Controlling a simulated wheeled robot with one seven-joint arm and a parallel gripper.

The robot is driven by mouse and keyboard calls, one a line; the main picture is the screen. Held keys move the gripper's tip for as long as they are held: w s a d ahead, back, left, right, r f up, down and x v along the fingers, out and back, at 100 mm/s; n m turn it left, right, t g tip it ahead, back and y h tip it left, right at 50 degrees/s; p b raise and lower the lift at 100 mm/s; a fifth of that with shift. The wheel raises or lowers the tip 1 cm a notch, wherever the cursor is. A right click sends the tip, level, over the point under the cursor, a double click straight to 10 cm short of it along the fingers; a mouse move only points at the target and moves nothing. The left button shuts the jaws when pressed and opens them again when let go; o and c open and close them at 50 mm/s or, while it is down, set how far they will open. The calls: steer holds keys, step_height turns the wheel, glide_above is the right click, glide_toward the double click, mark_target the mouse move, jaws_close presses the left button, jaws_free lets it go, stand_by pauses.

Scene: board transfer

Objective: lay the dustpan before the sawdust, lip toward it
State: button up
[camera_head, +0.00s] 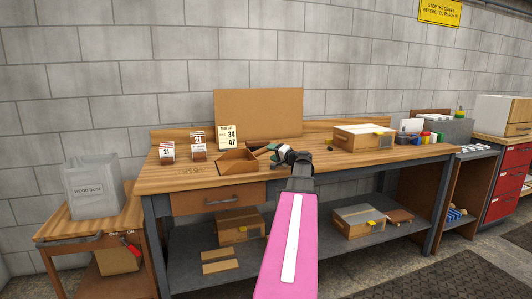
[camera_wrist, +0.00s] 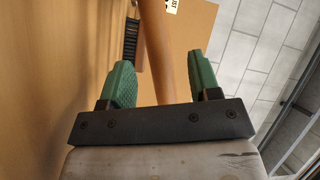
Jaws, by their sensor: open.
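My gripper (camera_head: 273,149) is open above the middle of the workbench in the head view. In the wrist view its green fingers (camera_wrist: 158,62) stand apart, with a brown strip visible between them; I cannot tell whether this is the bench's back ledge or something nearer. I cannot make out a dustpan for certain. A brown open tray-like thing (camera_head: 238,160) lies on the bench just left of my gripper. A dark-bristled brush (camera_wrist: 130,42) shows beyond the left finger in the wrist view. No clear sawdust pile shows; faint dark marks (camera_head: 192,170) are on the bench at left.
The workbench (camera_head: 310,168) has numbered cards (camera_head: 198,142) at left and a cardboard box (camera_head: 364,136) at right. A brown board (camera_head: 258,112) stands behind. A grey bin (camera_head: 92,187) labelled wood dust stands on a side cart. Bare bench top lies front right.

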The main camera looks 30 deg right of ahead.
steer(key=v, duration=0.6)
steer(key=shift+s, duration=0.1)
stand_by(0.4)
